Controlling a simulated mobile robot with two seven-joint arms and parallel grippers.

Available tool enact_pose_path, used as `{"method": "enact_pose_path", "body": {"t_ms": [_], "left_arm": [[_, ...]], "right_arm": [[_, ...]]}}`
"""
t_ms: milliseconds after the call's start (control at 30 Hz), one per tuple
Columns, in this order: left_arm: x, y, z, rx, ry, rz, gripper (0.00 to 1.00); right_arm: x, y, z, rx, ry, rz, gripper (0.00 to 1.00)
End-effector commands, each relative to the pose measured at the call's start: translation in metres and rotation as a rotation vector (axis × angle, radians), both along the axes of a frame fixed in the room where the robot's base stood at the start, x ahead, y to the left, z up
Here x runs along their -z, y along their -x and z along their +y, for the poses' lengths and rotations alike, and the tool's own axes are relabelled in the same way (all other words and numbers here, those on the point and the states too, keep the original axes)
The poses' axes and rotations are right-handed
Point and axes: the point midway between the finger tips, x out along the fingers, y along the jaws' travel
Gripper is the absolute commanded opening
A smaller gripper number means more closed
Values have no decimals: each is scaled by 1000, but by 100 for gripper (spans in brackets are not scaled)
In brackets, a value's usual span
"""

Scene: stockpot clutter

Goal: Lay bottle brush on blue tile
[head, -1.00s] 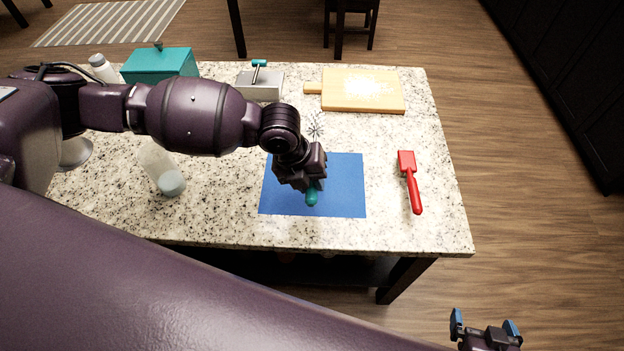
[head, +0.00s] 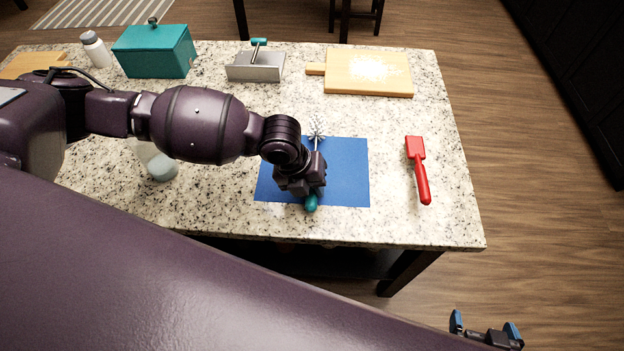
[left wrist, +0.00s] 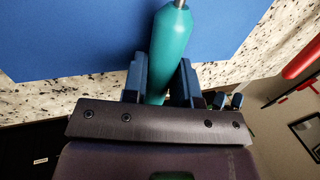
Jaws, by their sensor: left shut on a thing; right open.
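The blue tile (head: 345,172) lies flat on the speckled counter, and it also shows in the left wrist view (left wrist: 60,40). The bottle brush (head: 317,132) has a bristled head, a thin stem and a teal handle (left wrist: 168,50). My left gripper (head: 312,190) is over the tile and shut on the teal handle. The bristles point to the back, near the tile's far edge; the handle's end shows at the near edge. I cannot tell whether the brush touches the tile. My right gripper (head: 487,332) is open and empty, off the counter at the lower right.
A red spatula-like tool (head: 418,170) lies right of the tile. At the back are a cutting board (head: 370,73), a grey holder with a teal handle (head: 256,67), a teal box (head: 154,52) and a white bottle (head: 95,48). A pale bottle (head: 160,165) is partly hidden by my left arm.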

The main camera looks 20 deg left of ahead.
Motion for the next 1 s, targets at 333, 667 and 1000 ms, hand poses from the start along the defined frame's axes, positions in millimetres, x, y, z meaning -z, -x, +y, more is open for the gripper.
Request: {"method": "enact_pose_path", "body": {"t_ms": [333,667,1000], "left_arm": [[3,0,0,0,1,-1,3],[3,0,0,0,1,0,56],[-15,0,5,1,1,-5,56]], "right_arm": [[-2,-4,1,-3,1,-7,100],[-2,-4,1,-3,1,-7,100],[-4,-2,1,3,-3,-5,100]]}}
